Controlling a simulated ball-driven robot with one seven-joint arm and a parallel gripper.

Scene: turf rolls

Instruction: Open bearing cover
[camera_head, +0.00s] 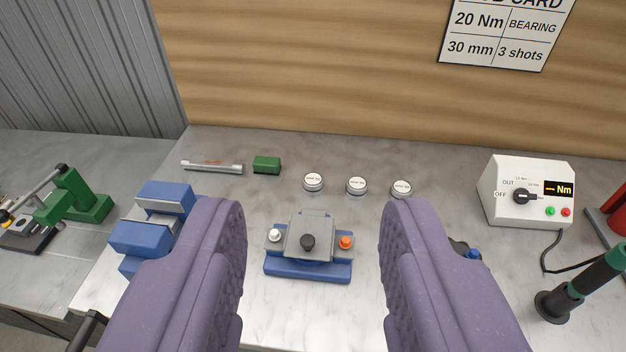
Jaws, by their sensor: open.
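The bearing cover (312,228) is a grey plate with a black knob (307,242) at its front. It lies flat on a blue base (308,268) on the bench and looks closed. A white button or cap (275,235) sits at its left and an orange one (346,242) at its right. What lies under the cover is hidden. My gripper (313,215) shows as two purple padded fingers, wide apart and empty. The cover appears between them in the picture, with the fingers nearer the camera and not touching it.
Several blue blocks of a vise (165,197) stand left. Behind are a metal rod (212,167), a green block (266,165) and three round tins (356,186). A white control box (525,192) and a corded green-and-black tool (585,285) are right. A green press (75,198) is far left.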

